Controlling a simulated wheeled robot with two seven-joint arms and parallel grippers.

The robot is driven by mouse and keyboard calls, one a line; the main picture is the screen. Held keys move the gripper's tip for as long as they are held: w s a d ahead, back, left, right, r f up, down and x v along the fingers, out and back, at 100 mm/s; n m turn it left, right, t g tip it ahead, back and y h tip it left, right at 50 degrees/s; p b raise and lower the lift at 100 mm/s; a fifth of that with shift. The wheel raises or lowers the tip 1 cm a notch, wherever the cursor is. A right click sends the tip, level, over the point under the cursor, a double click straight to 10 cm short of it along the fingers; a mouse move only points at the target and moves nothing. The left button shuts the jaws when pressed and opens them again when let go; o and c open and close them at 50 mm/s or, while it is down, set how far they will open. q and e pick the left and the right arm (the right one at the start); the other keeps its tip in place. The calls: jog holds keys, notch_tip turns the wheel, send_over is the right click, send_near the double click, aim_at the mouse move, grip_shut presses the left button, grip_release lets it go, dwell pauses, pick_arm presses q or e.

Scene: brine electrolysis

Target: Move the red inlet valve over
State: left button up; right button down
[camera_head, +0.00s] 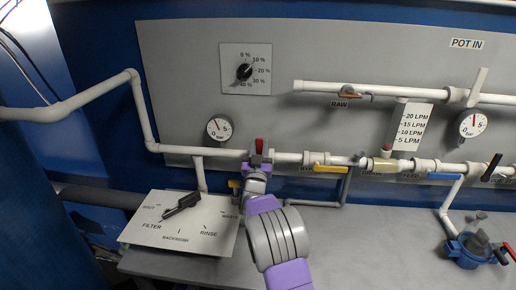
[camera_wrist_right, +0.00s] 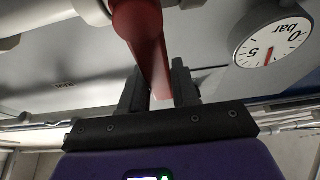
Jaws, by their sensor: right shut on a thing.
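The red inlet valve handle (camera_head: 259,146) stands upright on the white horizontal pipe, left of centre in the head view. In the right wrist view the red handle (camera_wrist_right: 143,38) comes down from the top and lies between the two dark fingers. My right gripper (camera_head: 258,161) is at this valve, its purple and grey arm rising from the bottom. In the wrist view my right gripper (camera_wrist_right: 160,82) is shut on the handle. The valve body is partly hidden behind the gripper in the head view. My left gripper is not in view.
A pressure gauge (camera_head: 219,128) sits left of the valve. A yellow handle (camera_head: 330,169) and a blue handle (camera_head: 444,176) are along the pipe to the right. A slanted panel with a black selector (camera_head: 182,205) is at lower left. The grey bench (camera_head: 365,250) is mostly clear.

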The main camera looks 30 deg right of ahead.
jog(key=c, duration=0.9)
grip_release()
jog(key=v, duration=0.7)
jog(key=shift+s+a+f, duration=0.15)
jog(key=shift+a, duration=0.05)
